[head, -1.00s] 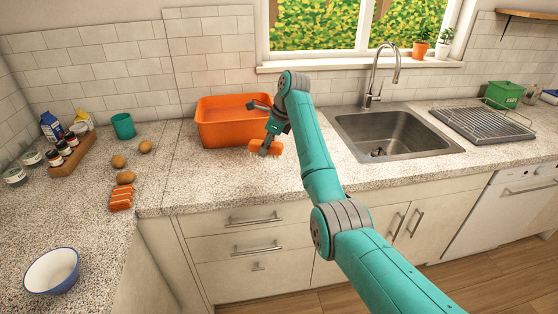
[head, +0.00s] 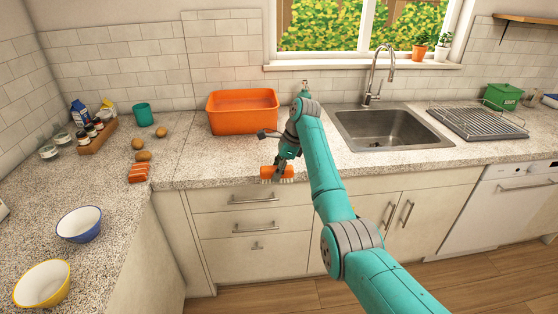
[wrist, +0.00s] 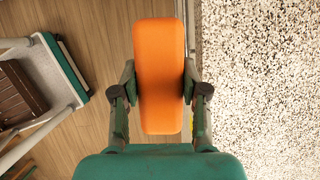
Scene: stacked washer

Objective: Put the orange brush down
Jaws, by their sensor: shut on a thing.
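The orange brush (head: 277,173) is in my gripper (head: 281,165) at the front edge of the counter in the head view, bristles facing down. In the wrist view the brush (wrist: 160,75) lies lengthwise between the two fingers of my gripper (wrist: 160,85), which are shut on its sides. There, wooden floor shows below and to the left of the brush, and the speckled counter (wrist: 260,80) is to its right. Its bristles are hidden in the wrist view. The gap between brush and counter cannot be judged exactly.
An orange tub (head: 242,113) stands behind the brush, with the sink (head: 385,130) to the right. Orange sushi-like pieces (head: 138,173), potatoes (head: 143,156) and bowls (head: 79,224) are to the left. Counter (head: 215,160) in front of the tub is clear.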

